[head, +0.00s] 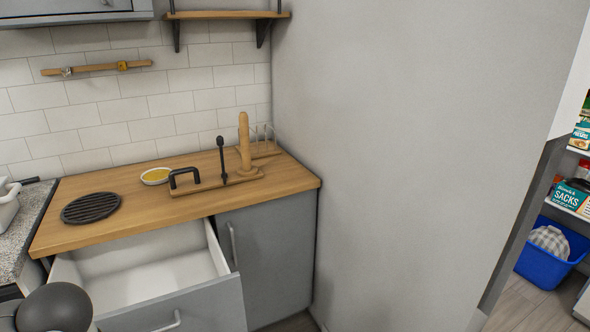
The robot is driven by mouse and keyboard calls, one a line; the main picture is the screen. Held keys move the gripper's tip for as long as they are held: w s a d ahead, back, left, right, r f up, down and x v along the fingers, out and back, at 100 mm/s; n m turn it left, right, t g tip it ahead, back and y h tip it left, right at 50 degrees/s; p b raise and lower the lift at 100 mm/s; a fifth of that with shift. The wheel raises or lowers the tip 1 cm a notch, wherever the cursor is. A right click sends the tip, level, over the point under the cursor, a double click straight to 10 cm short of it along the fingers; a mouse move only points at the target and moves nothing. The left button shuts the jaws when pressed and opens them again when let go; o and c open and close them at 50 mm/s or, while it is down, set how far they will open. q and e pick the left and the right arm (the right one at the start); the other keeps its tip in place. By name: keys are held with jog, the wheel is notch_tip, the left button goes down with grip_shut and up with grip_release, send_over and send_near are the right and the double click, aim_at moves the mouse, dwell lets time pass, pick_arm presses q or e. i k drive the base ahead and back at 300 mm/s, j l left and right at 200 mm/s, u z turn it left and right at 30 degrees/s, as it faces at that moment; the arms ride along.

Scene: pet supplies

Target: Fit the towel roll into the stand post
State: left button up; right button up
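A wooden stand base (212,186) lies on the counter near the wall, with a black arched handle (184,172) and a thin upright black post (222,158). Just right of the black post stands a tan wooden upright (244,138), thicker and taller. I cannot tell which of the two uprights is the stand post. No towel roll can be made out. Neither gripper is in view; a dark rounded part at the bottom left looks like my own arm.
The wooden counter (105,236) also holds a black round trivet (91,208), a small yellow-filled bowl (156,176) and a wire rack (265,142). An open, empty drawer (150,277) juts out below. A grey wall is to the right; a blue bin (545,270) stands beyond it.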

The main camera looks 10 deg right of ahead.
aim_at(247, 168)
jog(key=i+z, duration=0.15)
jog(key=z, duration=0.25)
jog(key=i+z, duration=0.15)
jog(key=z, duration=0.25)
jog(key=i+j+z, duration=0.15)
jog(key=z, duration=0.25)
